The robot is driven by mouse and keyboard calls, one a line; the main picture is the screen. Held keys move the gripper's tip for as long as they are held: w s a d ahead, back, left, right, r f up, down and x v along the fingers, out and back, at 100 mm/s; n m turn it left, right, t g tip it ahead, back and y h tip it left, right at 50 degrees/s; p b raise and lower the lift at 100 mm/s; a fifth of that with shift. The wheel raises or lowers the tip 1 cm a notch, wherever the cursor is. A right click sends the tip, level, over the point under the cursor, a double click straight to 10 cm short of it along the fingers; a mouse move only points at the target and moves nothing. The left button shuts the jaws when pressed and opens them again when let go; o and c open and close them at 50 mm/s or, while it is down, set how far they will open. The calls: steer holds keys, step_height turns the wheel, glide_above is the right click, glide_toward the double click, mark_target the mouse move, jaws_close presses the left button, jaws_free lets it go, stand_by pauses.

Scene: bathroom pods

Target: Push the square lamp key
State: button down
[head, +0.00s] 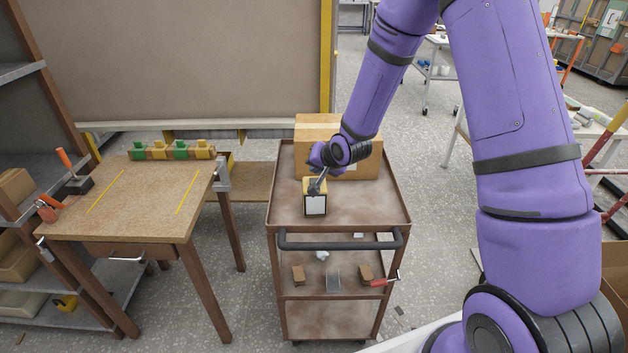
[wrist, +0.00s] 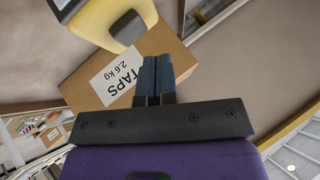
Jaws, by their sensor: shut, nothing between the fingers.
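A small yellow block-shaped unit with a dark-edged white square face (head: 315,205) stands on the top shelf of the brown cart. I take it for the lamp with the square key, but the key itself is not clearly shown. Part of the yellow unit shows at the top left of the wrist view (wrist: 112,22). My gripper (head: 317,187) is shut and empty, at the top of the unit in the head view. In the wrist view its dark fingertips (wrist: 154,62) are together, below and right of the unit. I cannot tell whether they touch it.
A cardboard box (head: 311,130) stands behind on the cart (head: 385,205); its "TAPS" label shows in the wrist view (wrist: 118,80). The cart has a dark front handle (head: 340,245). A wooden table (head: 140,200) with green and yellow blocks stands at left.

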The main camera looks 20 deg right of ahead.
steer(key=shift+r, duration=2.5)
